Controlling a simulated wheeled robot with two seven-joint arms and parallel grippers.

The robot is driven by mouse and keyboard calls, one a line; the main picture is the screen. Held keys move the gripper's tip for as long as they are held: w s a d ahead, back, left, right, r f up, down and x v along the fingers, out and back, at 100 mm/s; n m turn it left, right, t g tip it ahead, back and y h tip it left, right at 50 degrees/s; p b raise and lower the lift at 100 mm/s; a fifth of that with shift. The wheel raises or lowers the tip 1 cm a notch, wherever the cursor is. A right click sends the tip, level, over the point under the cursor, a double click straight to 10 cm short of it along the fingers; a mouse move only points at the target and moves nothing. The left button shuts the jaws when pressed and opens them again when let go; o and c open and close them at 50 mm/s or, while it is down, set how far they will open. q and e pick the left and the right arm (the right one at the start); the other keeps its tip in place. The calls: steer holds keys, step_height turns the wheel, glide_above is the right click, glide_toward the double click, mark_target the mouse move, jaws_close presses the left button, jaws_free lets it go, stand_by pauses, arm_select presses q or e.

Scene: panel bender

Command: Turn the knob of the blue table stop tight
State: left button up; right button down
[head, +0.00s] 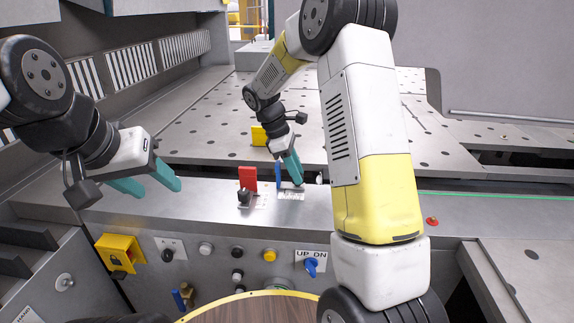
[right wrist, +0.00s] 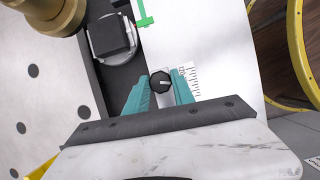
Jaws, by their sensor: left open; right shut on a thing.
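The blue table stop (head: 278,175) stands upright on the grey front ledge, behind a small white scale (head: 291,195). My right gripper (head: 292,172) reaches down beside it, and its teal fingers cover the stop's knob in the head view. In the right wrist view the black round knob (right wrist: 160,82), with a pale pointer line, sits between the teal fingers, which are shut on it. The scale also shows there (right wrist: 190,82). My left gripper (head: 152,183) is open and empty above the ledge at left, apart from the stops.
A red stop (head: 248,178) with a black knob (head: 243,197) stands just left of the blue one. A yellow block (head: 258,135) lies behind. The front panel has a yellow lock plate (head: 120,257), several buttons and a blue UP/DN switch (head: 311,266). A red button (head: 432,221) is right.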

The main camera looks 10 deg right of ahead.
steer(key=m+g, duration=0.1)
steer(key=m, duration=0.2)
steer(key=shift+w+m+y, duration=0.15)
steer(key=shift+m+y, duration=0.25)
steer(key=m+g+y, duration=0.1)
steer(key=m, duration=0.2)
steer(key=shift+d+m, duration=0.15)
steer(key=shift+m, duration=0.15)
steer(key=m+y, duration=0.1)
steer(key=m, duration=0.2)
steer(key=shift+m+g, duration=0.3)
steer(key=shift+g, duration=0.1)
steer(key=shift+d+m+y, duration=0.1)
steer(key=shift+m+y, duration=0.6)
steer(key=shift+m, duration=0.9)
steer(key=c, duration=1.1)
jaws_free()
steer(key=shift+o, duration=0.2)
steer(key=shift+w+r, duration=0.1)
steer(key=shift+r, duration=0.05)
